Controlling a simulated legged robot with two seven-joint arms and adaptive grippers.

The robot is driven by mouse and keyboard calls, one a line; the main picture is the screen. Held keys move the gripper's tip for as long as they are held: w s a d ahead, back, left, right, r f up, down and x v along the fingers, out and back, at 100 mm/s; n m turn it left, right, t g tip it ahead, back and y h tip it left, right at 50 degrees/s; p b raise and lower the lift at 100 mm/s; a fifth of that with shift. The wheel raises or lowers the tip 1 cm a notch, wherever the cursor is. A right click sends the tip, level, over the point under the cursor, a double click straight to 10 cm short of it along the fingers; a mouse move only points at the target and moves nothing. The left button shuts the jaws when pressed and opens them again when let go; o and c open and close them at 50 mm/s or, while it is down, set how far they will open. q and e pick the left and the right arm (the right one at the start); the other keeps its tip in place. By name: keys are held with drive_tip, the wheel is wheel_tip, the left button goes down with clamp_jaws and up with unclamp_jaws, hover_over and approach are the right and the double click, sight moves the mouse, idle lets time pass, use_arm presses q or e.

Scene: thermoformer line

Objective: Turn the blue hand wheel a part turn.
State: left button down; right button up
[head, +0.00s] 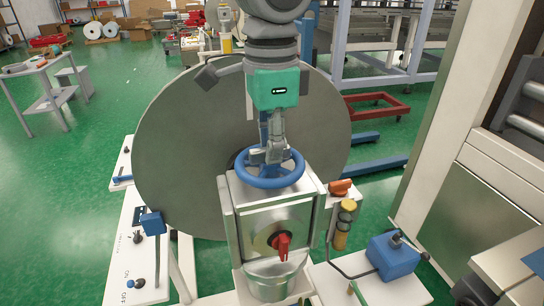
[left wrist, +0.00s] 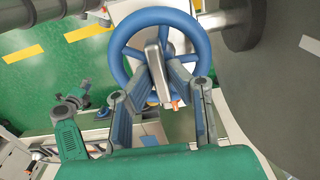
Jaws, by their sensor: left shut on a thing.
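The blue hand wheel (head: 270,183) lies flat on top of a metal valve box, with its spokes around a central hub. My left gripper (head: 267,155) comes down on it from above. In the left wrist view, the wheel (left wrist: 118,50) shows as a ring with spokes, and the two fingers of my left gripper (left wrist: 163,68) are closed inside the ring near the hub. They are shut on the wheel; the exact contact is partly hidden by the fingers. What looks like my right gripper (left wrist: 72,112) shows small at the left of that view, away from the wheel; its jaws are unclear.
A large grey disc (head: 175,140) stands close behind the wheel. The valve box (head: 258,215) carries a red knob (head: 282,245) on its front, above a metal bucket (head: 270,285). A blue box (head: 392,257) stands at right, and a machine frame (head: 470,130) bounds the right side.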

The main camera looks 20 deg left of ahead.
use_arm(q)
drive_tip(key=shift+w+r, duration=0.1)
drive_tip(key=shift+m+p, duration=0.5)
drive_tip(key=shift+p, duration=0.25)
drive_tip(key=shift+m, duration=0.9)
drive_tip(key=shift+m, duration=1.4)
drive_tip(key=c, duration=1.4)
unclamp_jaws()
drive_tip(key=shift+c, duration=0.2)
